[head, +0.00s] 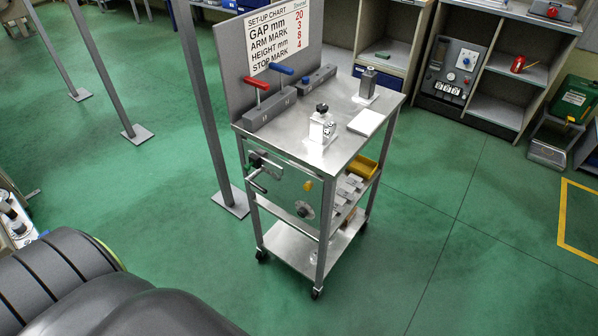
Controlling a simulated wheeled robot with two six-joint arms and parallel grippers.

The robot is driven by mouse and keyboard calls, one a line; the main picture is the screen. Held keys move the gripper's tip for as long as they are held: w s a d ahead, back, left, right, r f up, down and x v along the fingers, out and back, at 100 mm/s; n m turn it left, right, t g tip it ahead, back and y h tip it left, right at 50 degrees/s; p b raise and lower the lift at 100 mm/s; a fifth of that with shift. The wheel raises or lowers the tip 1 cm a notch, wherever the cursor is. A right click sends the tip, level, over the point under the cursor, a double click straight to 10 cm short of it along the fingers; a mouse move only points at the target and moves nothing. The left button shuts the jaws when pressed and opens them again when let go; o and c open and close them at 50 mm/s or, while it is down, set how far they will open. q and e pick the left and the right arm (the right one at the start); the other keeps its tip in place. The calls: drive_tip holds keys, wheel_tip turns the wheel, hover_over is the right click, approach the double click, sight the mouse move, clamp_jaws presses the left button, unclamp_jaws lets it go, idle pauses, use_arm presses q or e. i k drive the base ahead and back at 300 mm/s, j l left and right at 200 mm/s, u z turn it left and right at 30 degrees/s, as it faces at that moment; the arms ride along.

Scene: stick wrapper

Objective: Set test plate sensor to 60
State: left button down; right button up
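A steel trolley (291,141) on wheels stands in the middle of the head view. On its top are a small metal block with a black knob (322,125), a flat white plate (366,122) and a grey upright post on a small base (367,86). I cannot tell which of these is the test plate sensor, and no scale or value is readable on them. A set-up chart (280,38) on the trolley's back panel reads gap 20, arm mark 3, height 8, stop mark 4. Neither of my grippers is in view.
Grey blocks hold red (257,87) and blue (281,70) T-handles. A crank (258,172) and dial (304,209) are on the trolley's front. A yellow bin (363,166) sits below. Grey posts (205,110) stand left. Shelves (509,93) line the back.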

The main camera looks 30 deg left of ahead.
sight(255, 162)
drive_tip(key=u, duration=1.35)
